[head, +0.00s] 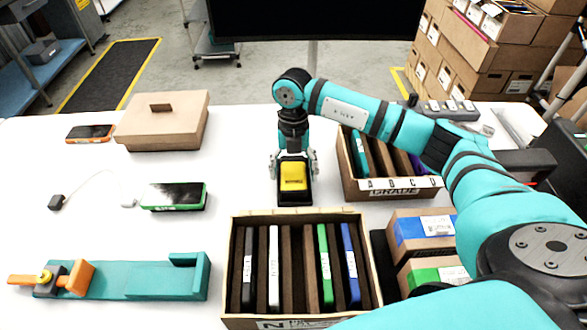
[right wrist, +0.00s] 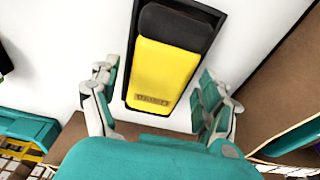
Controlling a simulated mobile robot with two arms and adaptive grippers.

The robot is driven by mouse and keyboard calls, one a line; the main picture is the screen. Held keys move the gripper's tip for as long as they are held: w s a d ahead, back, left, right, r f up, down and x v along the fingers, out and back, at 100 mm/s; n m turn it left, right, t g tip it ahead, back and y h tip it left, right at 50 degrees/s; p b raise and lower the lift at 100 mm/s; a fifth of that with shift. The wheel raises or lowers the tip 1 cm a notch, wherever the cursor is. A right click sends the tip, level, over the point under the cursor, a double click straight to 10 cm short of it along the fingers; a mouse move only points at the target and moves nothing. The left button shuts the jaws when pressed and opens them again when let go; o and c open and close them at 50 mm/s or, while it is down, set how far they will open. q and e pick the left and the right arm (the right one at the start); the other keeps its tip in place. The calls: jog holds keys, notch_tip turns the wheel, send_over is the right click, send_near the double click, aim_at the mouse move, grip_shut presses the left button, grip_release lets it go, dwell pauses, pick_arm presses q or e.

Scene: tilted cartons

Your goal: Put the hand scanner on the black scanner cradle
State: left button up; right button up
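The hand scanner (head: 293,178), yellow with a black end, lies on the black scanner cradle (head: 294,200) on the white table. In the right wrist view the scanner (right wrist: 162,72) lies lengthwise within the dark rim of the cradle (right wrist: 216,22). My right gripper (head: 294,169) is directly above, pointing down. Its fingers, also in the right wrist view (right wrist: 160,82), are spread on both sides of the scanner, with white table showing in the gaps. It is open and holds nothing. My left gripper is not in view.
An open carton (head: 232,268) with dividers and several slim devices stands in front. Another divided carton (head: 400,187) is close on the right. A brown lidded box (head: 165,120), a green-edged phone (head: 175,196) and a teal fixture (head: 150,281) are on the left.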

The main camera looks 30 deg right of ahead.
aim_at(293, 166)
jog(key=shift+r, duration=0.3)
jog(key=shift+w+r, duration=0.15)
jog(key=shift+r, duration=0.1)
notch_tip(293, 166, up, 11)
jog(key=w+b, duration=0.1)
jog(key=b, duration=0.1)
jog(key=shift+w+d, duration=0.2)
jog(key=shift+d, duration=0.2)
